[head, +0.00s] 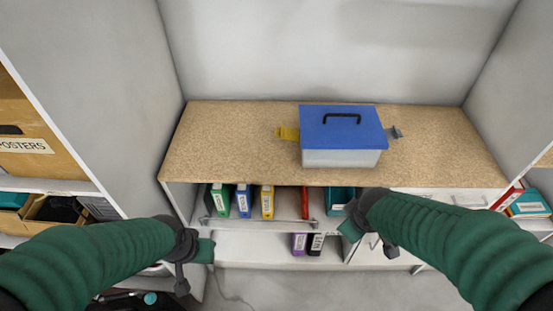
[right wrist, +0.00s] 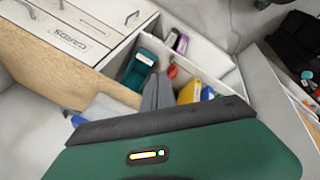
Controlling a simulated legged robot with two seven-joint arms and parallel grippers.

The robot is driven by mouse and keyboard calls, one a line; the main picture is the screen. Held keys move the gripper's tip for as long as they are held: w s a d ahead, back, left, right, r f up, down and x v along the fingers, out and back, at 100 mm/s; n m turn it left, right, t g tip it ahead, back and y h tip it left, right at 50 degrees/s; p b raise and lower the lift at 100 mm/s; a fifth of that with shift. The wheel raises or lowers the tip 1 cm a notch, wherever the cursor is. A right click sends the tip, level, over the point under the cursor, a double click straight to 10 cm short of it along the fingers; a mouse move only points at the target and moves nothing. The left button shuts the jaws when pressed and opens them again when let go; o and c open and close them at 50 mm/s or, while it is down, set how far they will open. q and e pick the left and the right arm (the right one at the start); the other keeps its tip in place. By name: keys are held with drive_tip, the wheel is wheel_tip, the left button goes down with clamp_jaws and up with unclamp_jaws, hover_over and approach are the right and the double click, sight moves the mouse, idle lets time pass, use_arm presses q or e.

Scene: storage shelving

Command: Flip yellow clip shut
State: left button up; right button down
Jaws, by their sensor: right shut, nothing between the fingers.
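A storage box with a grey body (head: 340,158) and a blue lid (head: 345,132) with a black handle stands on the wooden counter. The lid is down. The yellow clip (head: 287,133) sticks out sideways from the box's left side, swung away from it. A grey clip (head: 394,133) sticks out on the right side. My left gripper (head: 206,251) is in front of and below the counter, far from the clip; its fingers are too unclear to tell. My right gripper (head: 348,231) is below the counter's front edge, shut and empty; its fingers also show in the right wrist view (right wrist: 158,88).
The counter top (head: 230,150) is clear around the box. Below its front edge, an open shelf holds green, blue and yellow binders (head: 243,201), with purple and black ones lower. White drawers (head: 440,199) are at right. Side walls bound the counter; a cardboard box (head: 30,145) sits left.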

drive_tip(key=w+a+f+n+t+b, duration=0.3)
drive_tip(key=w+a+f+n+b, duration=0.2)
drive_tip(key=w+n+b, duration=0.4)
drive_tip(key=n+t+b, duration=0.4)
drive_tip(key=n+b, duration=0.8)
drive_tip(key=b, duration=0.2)
approach(292, 178)
drive_tip(key=shift+y, duration=0.4)
drive_tip(key=x, duration=0.4)
drive_tip(key=r+x, duration=0.1)
drive_tip(key=x, duration=0.1)
drive_tip(key=shift+w+d, duration=0.3)
drive_tip(key=shift+w, duration=0.2)
drive_tip(key=a+r+n+b, duration=0.1)
drive_tip(key=w+a+n+t+y+b, duration=0.1)
drive_tip(key=a+n, duration=0.1)
drive_tip(key=a+r+n+t+b, duration=0.1)
drive_tip(key=a, duration=0.1)
drive_tip(key=shift+w+a+r+n, duration=0.15)
drive_tip(key=shift+w+r+n, duration=0.15)
drive_tip(key=shift+a+r+t, duration=0.25)
drive_tip(key=shift+r+t, duration=0.05)
drive_tip(key=shift+d, duration=0.1)
